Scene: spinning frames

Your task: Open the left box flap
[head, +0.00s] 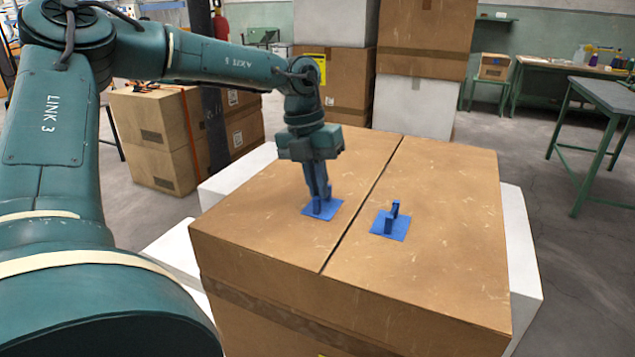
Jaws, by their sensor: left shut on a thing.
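A large brown cardboard box (262,318) stands in front of me. Its top is two flaps that meet at a dark seam; both lie flat. The left flap (262,233) carries a blue square pad with a handle (323,210). The right flap (440,190) carries a matching blue handle (392,220), which stands free. My left gripper (319,192) points down over the left flap and is shut on its handle; the fingers hide most of that handle. My right gripper is not in view.
White flaps or panels (522,240) spread out around the box's sides. Stacked cartons (425,45) stand behind it, and more cartons (155,140) stand at the back left. A green-legged table (610,95) is at the right. Open floor lies between the box and that table.

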